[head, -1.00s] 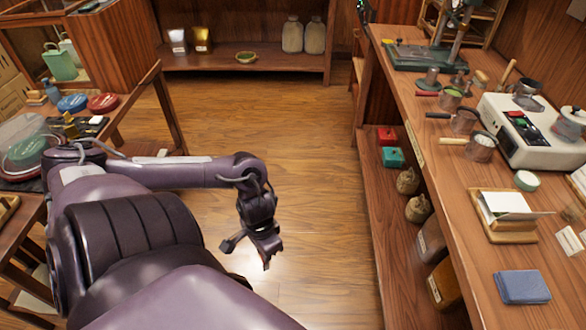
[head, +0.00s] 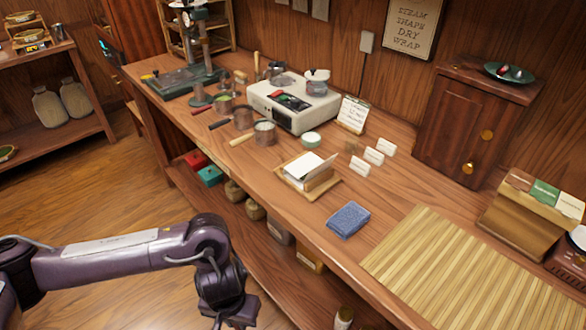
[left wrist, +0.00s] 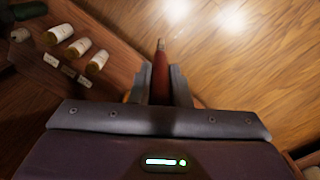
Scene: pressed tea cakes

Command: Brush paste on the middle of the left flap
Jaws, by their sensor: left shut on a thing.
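My left gripper (head: 222,302) hangs at the bottom of the head view, beside the bench's front edge and over the floor. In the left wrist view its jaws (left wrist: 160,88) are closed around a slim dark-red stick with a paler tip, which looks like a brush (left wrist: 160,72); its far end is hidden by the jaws. White folded paper (head: 305,167) stands in a wooden holder on the bench, apart from the gripper. I cannot make out a left flap or paste on it. A small round pot (head: 311,141) with a pale top sits behind the paper. My right gripper is out of view.
A wooden bench (head: 385,205) runs along the right. It carries a white appliance (head: 293,103), several handled pots, a blue folded cloth (head: 348,220) and a bamboo mat (head: 470,270). A lower shelf with bags and boxes is under it. The floor (head: 110,180) at left is clear.

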